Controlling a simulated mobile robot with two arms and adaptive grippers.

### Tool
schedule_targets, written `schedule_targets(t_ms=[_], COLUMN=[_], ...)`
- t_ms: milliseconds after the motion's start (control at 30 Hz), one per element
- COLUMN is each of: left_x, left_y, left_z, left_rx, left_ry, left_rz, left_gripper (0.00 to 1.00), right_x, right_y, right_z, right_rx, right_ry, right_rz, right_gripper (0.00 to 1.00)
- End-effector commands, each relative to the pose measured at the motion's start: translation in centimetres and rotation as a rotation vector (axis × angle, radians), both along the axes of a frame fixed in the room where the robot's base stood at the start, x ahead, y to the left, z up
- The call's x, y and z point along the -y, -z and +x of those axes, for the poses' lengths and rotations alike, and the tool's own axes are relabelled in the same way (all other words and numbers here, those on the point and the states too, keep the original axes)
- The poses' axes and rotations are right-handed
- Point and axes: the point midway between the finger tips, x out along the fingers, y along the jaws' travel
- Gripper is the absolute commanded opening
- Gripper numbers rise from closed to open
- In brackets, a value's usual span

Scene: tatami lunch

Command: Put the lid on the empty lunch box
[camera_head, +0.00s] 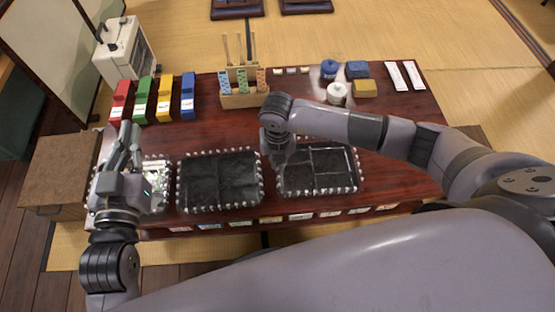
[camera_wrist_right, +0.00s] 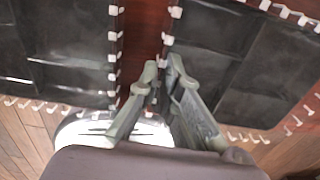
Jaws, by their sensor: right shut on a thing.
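Two black lunch boxes with divided, empty-looking insides and white tabs around their rims stand on the table: a middle one (camera_head: 220,180) and a right one (camera_head: 325,172). A third box (camera_head: 158,183), with white and green in it, is partly hidden behind my left gripper (camera_head: 125,145), which is open and empty above its left side. My right gripper (camera_head: 279,158) is at the left edge of the right box, and its fingers (camera_wrist_right: 160,80) are shut on a thin edge there. This seems to be a clear lid, but its outline is hard to see.
Red, green, yellow and blue blocks (camera_head: 153,100) stand at the back left. A wooden holder (camera_head: 243,95) stands behind the boxes. A blue jar (camera_head: 329,69), a white jar (camera_head: 337,93) and white packets (camera_head: 405,76) are at the back right. Small labelled pieces line the front edge.

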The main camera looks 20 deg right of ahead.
Motion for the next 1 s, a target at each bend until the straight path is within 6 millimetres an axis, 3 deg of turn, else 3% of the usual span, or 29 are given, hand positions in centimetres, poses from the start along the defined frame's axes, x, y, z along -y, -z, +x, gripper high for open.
schedule_targets(t_ms=[1000], left_x=[0.07], left_y=[-0.38], left_z=[-0.14], left_rx=[0.031], left_ry=[0.001], left_rz=[-0.011], left_gripper=[0.0], right_x=[0.01], right_y=[0.6], right_z=[-0.01], right_rx=[0.0], right_ry=[0.0], right_rz=[0.0], right_gripper=[0.0])
